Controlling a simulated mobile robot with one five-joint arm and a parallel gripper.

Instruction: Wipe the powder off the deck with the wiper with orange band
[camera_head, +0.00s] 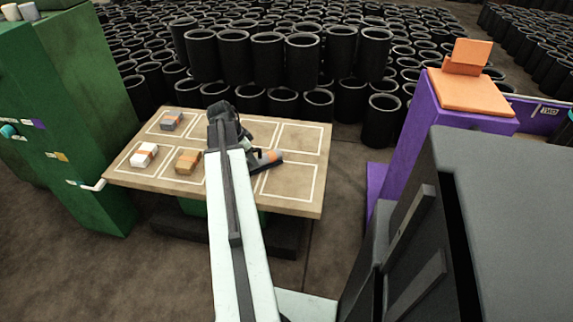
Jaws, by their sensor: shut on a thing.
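The deck (308,198) is a tan board with several white-outlined rectangles. My gripper (247,150) is over its middle, largely hidden by my own arm. It is shut on the dark wiper with orange band (265,160), which sits low at or just above the deck, right of my arm. I cannot tell whether the wiper touches the surface. I cannot make out powder at this size; part of the deck is hidden behind my arm.
On the deck's left are a grey block (171,121), a white block (144,155) and a tan block (187,161), with orange markings. A green cabinet (85,130) stands left, a purple stand (425,130) right. Black sleeves (300,60) crowd behind. The right-hand rectangles look clear.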

